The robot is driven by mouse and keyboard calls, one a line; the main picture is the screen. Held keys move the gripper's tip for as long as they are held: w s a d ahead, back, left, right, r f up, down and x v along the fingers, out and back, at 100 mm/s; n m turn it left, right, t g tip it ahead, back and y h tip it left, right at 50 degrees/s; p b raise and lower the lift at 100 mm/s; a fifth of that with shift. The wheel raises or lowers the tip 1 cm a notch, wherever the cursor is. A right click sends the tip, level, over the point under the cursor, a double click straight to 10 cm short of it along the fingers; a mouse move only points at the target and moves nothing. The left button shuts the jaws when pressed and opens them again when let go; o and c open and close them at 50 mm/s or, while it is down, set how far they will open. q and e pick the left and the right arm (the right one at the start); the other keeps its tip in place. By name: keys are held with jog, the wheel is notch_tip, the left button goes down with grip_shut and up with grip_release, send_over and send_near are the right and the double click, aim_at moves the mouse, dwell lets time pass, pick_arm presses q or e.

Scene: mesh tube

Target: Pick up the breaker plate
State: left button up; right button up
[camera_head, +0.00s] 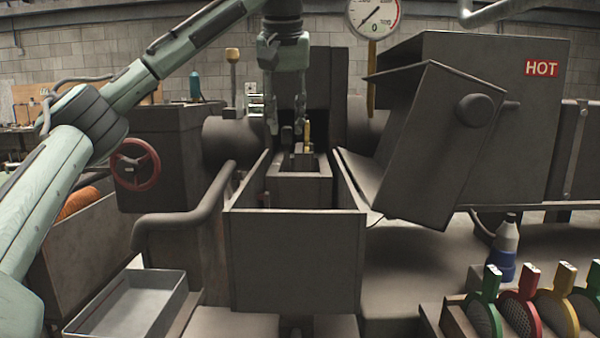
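My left gripper (286,128) hangs pointing down over the middle of the machine, its two fingers apart with nothing seen between them. A small upright piece with a yellow tab (307,132) stands in a slot in the grey block, just right of the fingertips. It may be a breaker plate in place, but its lower part is hidden. Several round mesh plates with coloured handles stand in a rack at the lower right: green (487,311), red (521,308), yellow (558,307) and another green. My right gripper is not in view.
An open-topped metal box (297,262) stands in front of the slot. A tilted hood (430,140) beside a housing marked HOT (542,68) stands to the right. An empty tray (130,305) lies at the lower left. A blue-and-grey bottle (504,248) stands at right.

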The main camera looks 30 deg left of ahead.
pick_arm(q)
jog(key=shift+x, duration=1.15)
jog(key=shift+w, duration=0.1)
grip_shut()
jog(key=shift+r, duration=0.15)
